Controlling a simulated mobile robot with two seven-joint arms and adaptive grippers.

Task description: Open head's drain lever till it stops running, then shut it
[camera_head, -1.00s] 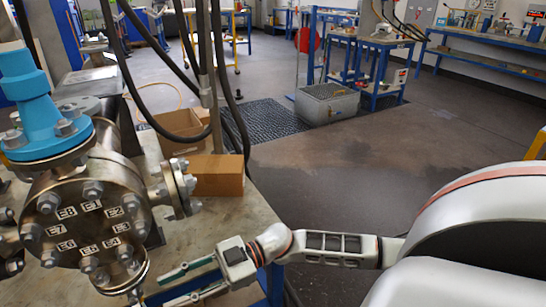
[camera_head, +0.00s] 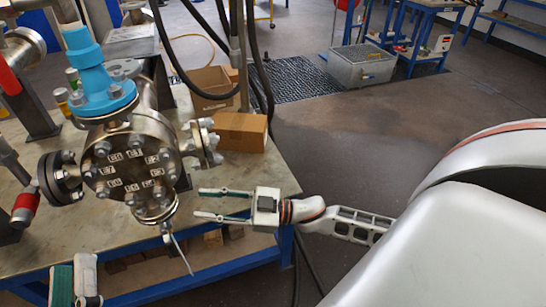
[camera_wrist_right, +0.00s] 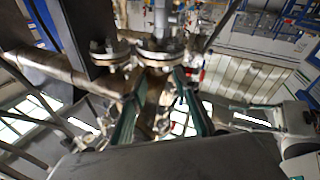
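The metal vessel head (camera_head: 130,158) has a round bolted flange with marked labels and a light-blue neck (camera_head: 88,68) on top. Below the flange a small drain fitting (camera_head: 157,208) carries a thin pale lever (camera_head: 181,252) slanting down to the right. My right gripper (camera_head: 200,204) is open and empty, fingers pointing left, to the right of the drain and apart from the lever. In the right wrist view its green-padded fingers (camera_wrist_right: 160,108) are spread, with bolted flanges (camera_wrist_right: 158,50) beyond them. My left gripper (camera_head: 74,262) is partly in view at the bottom left, fingertips up with a narrow gap.
The vessel stands over a worktable (camera_head: 253,173) with a blue frame (camera_head: 235,262). Cardboard boxes (camera_head: 241,132) sit behind the right gripper. A red-handled fitting (camera_head: 26,205) is at the left. A grey bin (camera_head: 360,66) stands on the floor grating; dark cables hang behind the vessel.

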